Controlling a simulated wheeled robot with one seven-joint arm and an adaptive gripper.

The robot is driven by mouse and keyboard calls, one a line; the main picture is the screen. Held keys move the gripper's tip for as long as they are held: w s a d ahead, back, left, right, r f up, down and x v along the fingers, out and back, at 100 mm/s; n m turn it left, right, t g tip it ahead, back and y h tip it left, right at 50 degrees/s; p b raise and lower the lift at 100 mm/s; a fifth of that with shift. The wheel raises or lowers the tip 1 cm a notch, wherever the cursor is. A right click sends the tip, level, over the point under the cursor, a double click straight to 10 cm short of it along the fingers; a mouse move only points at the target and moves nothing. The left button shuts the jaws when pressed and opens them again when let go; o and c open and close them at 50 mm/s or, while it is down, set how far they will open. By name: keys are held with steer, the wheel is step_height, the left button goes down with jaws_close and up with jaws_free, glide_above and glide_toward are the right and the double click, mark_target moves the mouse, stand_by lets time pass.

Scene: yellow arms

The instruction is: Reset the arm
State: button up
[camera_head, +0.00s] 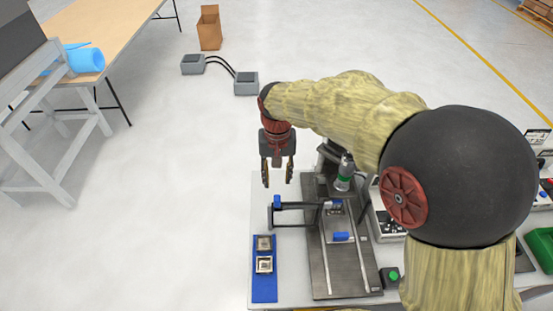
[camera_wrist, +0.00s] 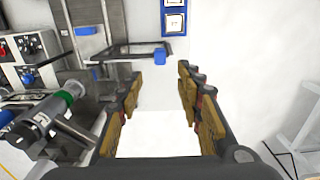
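My arm arches from the right of the head view, and my gripper (camera_head: 278,180) hangs pointing down over the far left corner of the white workbench (camera_head: 264,215). Its two fingers are spread apart with nothing between them. In the wrist view my gripper (camera_wrist: 158,105) also shows open, with only white surface between the fingers. The fingertips look above the bench, clear of any object.
A metal fixture (camera_head: 340,265) with a dark frame and a green-banded cylinder (camera_head: 344,178) stands close right of the gripper. A blue tray (camera_head: 264,291) holds two square parts. A green button (camera_head: 393,276) sits near the bench's front.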

steer(key=s+d+t+b, duration=0.2)
steer(key=s+d+b, duration=0.5)
steer(key=s, duration=0.3)
steer(key=s+d+f+t+b, duration=0.1)
steer(key=s+d+t+b, duration=0.2)
steer(key=s+d+b, duration=0.5)
steer(key=s+d, duration=0.2)
steer(key=s, duration=0.1)
steer(key=shift+s+d+f+t, duration=0.15)
steer(key=shift+s+f+t, duration=0.15)
steer(key=shift+o, duration=0.3)
stand_by(1.1)
